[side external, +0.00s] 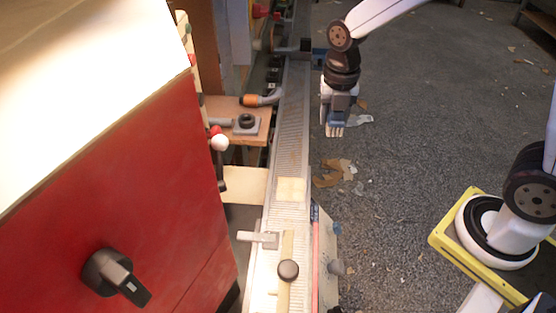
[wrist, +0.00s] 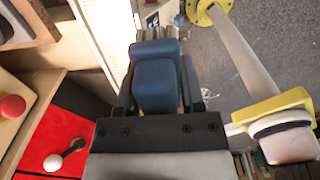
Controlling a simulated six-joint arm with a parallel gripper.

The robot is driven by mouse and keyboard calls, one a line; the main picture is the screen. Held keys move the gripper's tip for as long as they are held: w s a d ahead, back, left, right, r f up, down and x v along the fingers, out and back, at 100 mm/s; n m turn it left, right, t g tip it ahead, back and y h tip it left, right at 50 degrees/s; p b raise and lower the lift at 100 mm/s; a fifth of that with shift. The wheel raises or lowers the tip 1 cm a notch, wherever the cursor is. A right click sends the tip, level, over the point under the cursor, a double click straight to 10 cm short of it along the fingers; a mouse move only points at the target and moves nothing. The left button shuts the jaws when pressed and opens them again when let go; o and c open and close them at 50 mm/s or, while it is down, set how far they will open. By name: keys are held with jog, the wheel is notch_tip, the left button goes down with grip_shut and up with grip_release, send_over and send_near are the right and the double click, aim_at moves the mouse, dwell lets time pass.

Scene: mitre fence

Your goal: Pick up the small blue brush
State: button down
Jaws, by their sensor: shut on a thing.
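The small blue brush (wrist: 155,85) sits between the two dark fingers of my gripper (wrist: 156,100) in the wrist view, with its blue body toward the camera. In the side external view my gripper (side external: 338,110) points down and is shut on the brush (side external: 335,129). Pale bristles show at the lower end, and the fingers hide most of its body. The brush is to the right of the long ribbed metal fence (side external: 289,140), seen against the grey floor, and seems to touch nothing below.
A red machine (side external: 110,190) with a black knob (side external: 115,277) fills the left. A pale wood block (side external: 292,190) and a clamp with a round dark knob (side external: 288,270) are on the fence. An orange-handled tool (side external: 258,100) lies behind. The floor right of the fence is mostly open.

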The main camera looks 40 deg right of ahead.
jog(key=shift+s+r, duration=0.3)
jog(key=shift+s, duration=0.3)
jog(key=shift+s+r, duration=0.25)
jog(key=shift+s, duration=0.35)
